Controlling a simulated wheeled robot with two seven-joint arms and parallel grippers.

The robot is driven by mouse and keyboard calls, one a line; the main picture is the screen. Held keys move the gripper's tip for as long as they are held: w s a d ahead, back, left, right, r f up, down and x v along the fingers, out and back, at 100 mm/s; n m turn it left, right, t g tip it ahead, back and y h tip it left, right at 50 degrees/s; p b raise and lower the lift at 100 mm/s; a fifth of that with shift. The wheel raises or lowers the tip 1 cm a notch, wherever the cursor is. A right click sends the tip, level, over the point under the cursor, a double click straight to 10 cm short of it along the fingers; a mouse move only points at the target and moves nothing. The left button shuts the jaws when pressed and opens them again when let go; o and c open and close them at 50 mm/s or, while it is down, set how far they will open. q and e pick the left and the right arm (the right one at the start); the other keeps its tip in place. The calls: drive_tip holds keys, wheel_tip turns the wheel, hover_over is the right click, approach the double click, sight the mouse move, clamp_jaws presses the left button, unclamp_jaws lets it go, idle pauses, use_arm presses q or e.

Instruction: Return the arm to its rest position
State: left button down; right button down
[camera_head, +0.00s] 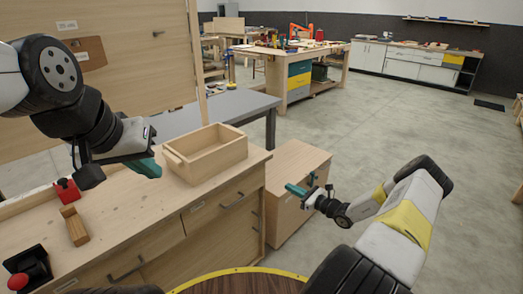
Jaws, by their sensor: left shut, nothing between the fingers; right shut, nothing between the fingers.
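My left arm reaches in from the upper left over the wooden workbench (150,218). My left gripper (150,168), with green fingertips, is shut and empty just left of an open wooden box (205,155). It is above the bench top, and I cannot tell whether it touches the box. My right arm comes in from the lower right. My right gripper (292,189), also green-tipped, is shut and empty in front of a low wooden cabinet (285,165).
On the bench are a red object (66,190), a small wooden block (75,226) and a black device with a red button (28,270). A grey table (245,104) stands behind. Open concrete floor (400,130) lies to the right.

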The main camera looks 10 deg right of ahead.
drive_tip(key=s+a+r+n+g, duration=0.4)
drive_tip(key=r+n, duration=0.2)
drive_tip(key=r, duration=0.2)
drive_tip(key=s+a+r+n+g+h, duration=0.1)
drive_tip(key=s+a+r+n+g, duration=0.3)
drive_tip(key=r, duration=0.3)
drive_tip(key=s+a+r+n+g, duration=0.3)
drive_tip(key=s+a+r+n, duration=0.15)
drive_tip(key=r+n, duration=0.3)
drive_tip(key=s+d+r+n+t+h, duration=0.1)
drive_tip(key=s+r+n+h, duration=0.3)
drive_tip(key=s+r, duration=0.4)
drive_tip(key=s+d+r+n+t+h, duration=0.1)
drive_tip(key=s+r+n+h, duration=0.3)
drive_tip(key=s+r, duration=0.5)
drive_tip(key=shift+s+n+t, duration=0.9)
drive_tip(key=shift+s+n, duration=0.35)
drive_tip(key=shift+s, duration=2.2)
